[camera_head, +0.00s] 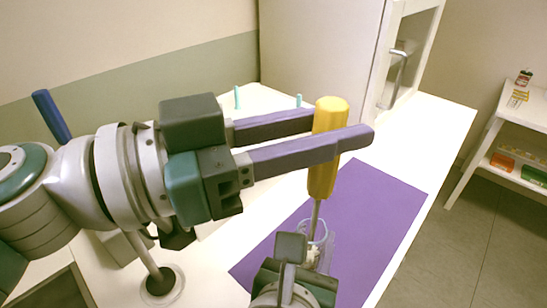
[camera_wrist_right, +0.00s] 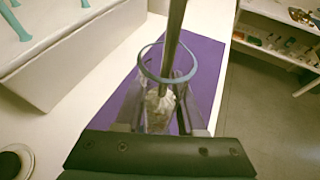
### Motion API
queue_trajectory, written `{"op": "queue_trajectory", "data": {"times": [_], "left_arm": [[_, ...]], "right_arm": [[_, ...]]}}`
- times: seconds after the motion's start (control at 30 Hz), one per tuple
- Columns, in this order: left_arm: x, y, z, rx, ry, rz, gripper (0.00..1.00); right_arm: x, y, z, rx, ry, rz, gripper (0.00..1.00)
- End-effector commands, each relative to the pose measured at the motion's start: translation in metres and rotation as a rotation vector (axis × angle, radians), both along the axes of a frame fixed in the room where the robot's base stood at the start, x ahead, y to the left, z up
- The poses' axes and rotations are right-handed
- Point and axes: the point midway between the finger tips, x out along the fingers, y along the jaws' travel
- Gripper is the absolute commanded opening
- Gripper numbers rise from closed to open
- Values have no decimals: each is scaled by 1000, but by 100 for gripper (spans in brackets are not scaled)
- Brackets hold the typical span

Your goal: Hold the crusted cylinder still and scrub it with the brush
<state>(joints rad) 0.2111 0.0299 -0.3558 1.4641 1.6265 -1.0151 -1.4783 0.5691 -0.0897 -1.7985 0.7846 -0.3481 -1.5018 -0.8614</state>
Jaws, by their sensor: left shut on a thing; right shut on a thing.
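The brush has a yellow handle (camera_head: 323,180) and a thin grey rod; it stands nearly upright. My left gripper (camera_head: 338,125) is shut on the handle, one finger on each side. The crusted cylinder (camera_head: 318,232) is clear, with a blue rim, below the brush. In the right wrist view the cylinder (camera_wrist_right: 150,88) stands between the fingers of my right gripper (camera_wrist_right: 160,118), which is shut on it. The brush rod (camera_wrist_right: 173,40) passes down through the rim into the cylinder. Whitish matter shows inside; I cannot tell crust from bristles.
A purple mat (camera_head: 385,195) lies under the cylinder on the white table (camera_head: 435,125). A white box with turquoise pegs (camera_wrist_right: 60,65) is at left in the wrist view. A tall cabinet (camera_head: 320,45) stands behind. A shelf unit (camera_head: 525,105) with small items is at right, across the floor.

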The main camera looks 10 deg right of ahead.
Motion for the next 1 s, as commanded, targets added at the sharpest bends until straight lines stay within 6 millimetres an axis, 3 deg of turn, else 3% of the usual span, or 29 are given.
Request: {"op": "queue_trajectory", "data": {"times": [0.27,1.0], "left_arm": [[0,0,2,0,-1,0,0],[0,0,59,-1,-3,-1,0]], "right_arm": [[0,0,0,0,0,0,0],[0,0,0,0,0,0,0]]}}
